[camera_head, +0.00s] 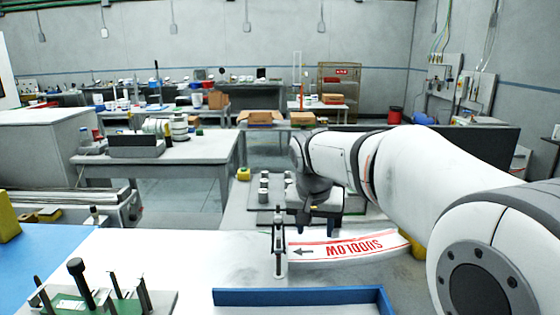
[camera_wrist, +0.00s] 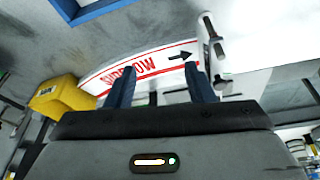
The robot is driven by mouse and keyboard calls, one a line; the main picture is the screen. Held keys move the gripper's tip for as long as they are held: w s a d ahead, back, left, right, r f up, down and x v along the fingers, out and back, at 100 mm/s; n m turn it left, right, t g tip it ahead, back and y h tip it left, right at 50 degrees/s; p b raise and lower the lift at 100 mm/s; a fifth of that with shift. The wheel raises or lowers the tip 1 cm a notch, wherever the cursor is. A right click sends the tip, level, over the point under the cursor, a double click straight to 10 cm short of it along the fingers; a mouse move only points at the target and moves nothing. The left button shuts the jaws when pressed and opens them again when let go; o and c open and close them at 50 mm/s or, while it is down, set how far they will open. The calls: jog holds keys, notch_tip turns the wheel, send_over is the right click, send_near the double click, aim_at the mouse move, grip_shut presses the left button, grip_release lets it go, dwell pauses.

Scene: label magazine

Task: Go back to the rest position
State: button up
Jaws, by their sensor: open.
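My gripper (camera_head: 315,228) hangs at the end of my white arm, over the far side of the white table. In the wrist view its two dark fingers (camera_wrist: 161,86) are apart, with nothing held between them. A white curved strip (camera_head: 362,247) with red edges, red lettering and a black arrow lies just in front of my gripper. The strip (camera_wrist: 155,62) also shows beyond and between the fingers in the wrist view. I cannot tell the exact gap between fingers and strip. A slim upright post (camera_head: 280,243) stands at the strip's left end.
A blue-edged frame (camera_head: 300,296) lies at the front. A green board with dark upright pins (camera_head: 100,300) sits front left, beside a blue surface (camera_head: 45,255). A yellow object (camera_wrist: 62,94) is near the strip's other end. Several small cylinders (camera_head: 263,190) stand behind. Benches fill the background.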

jog(key=s+d+f, duration=0.2)
jog(key=s+f, duration=0.1)
jog(key=s, duration=0.4)
jog(key=s+d+f+n, duration=0.1)
jog(key=s+d+f, duration=0.2)
jog(key=s, duration=0.5)
jog(key=s+d+f+n+y, duration=0.1)
jog(key=s+d+f, duration=0.1)
jog(key=s, duration=0.5)
jog(key=shift+s+d+f+g+p, duration=0.3)
jog(key=shift+f+g+p, duration=0.1)
jog(key=shift+f, duration=0.2)
